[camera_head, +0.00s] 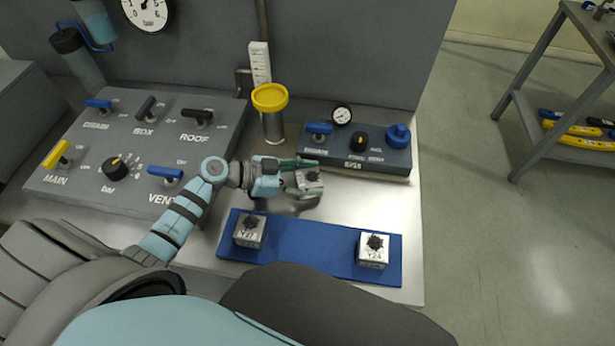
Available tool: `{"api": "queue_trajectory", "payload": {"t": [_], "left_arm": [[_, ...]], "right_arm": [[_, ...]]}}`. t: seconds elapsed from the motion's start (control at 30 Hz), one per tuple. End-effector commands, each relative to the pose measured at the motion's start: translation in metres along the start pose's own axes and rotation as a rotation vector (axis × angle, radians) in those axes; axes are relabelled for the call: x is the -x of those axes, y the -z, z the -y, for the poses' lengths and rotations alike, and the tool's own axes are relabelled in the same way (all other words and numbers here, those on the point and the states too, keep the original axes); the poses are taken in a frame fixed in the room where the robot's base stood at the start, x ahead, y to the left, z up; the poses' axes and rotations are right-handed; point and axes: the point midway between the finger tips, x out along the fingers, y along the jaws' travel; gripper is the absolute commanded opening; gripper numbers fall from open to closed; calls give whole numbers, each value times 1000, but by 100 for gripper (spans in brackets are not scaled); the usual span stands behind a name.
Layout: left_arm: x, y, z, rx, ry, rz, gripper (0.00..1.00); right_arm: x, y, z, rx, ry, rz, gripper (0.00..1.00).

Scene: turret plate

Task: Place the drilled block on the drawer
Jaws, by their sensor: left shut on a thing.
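My left gripper (298,171) comes in from the left and is shut on a small grey metal block (309,186) with a dark spot on top. It holds the block over the bench, between the blue mat and the small grey panel. Two similar blocks sit on the blue mat (310,250): one at its left (249,236) and one marked Y24 at its right (372,256). Both have a dark rough knob-like top. I cannot tell whether the held block is drilled. I cannot make out a drawer. My right gripper is not in view.
A large grey valve panel (100,190) stands at the left. A yellow-capped cylinder (271,98) and a small panel with a gauge and knobs (345,155) stand behind the gripper. The bench ends at the right; a grey shelf stand (545,115) is beyond.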

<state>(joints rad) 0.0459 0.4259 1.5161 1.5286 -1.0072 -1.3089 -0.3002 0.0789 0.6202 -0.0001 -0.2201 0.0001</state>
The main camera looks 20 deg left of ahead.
Motion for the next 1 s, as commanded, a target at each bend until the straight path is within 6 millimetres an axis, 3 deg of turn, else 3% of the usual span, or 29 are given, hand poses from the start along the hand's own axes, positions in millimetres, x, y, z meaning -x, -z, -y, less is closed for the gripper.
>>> {"api": "queue_trajectory", "payload": {"t": [0.1, 0.13, 0.23, 0.6, 0.9, 1.0], "left_arm": [[-2, -4, 0, -1, 0, -1, 6], [-1, -3, 0, -1, 0, 0, 54], [-1, -2, 0, 0, 0, 0, 70], [2, 3, 0, 0, 1, 1, 70], [64, -3, 0, -3, 1, 6, 70], [69, 0, -1, -13, 7, -8, 70]], "right_arm": [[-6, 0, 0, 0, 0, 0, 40], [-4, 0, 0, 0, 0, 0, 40], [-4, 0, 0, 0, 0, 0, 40], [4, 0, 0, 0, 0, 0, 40], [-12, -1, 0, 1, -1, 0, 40], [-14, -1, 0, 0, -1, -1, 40]]}}
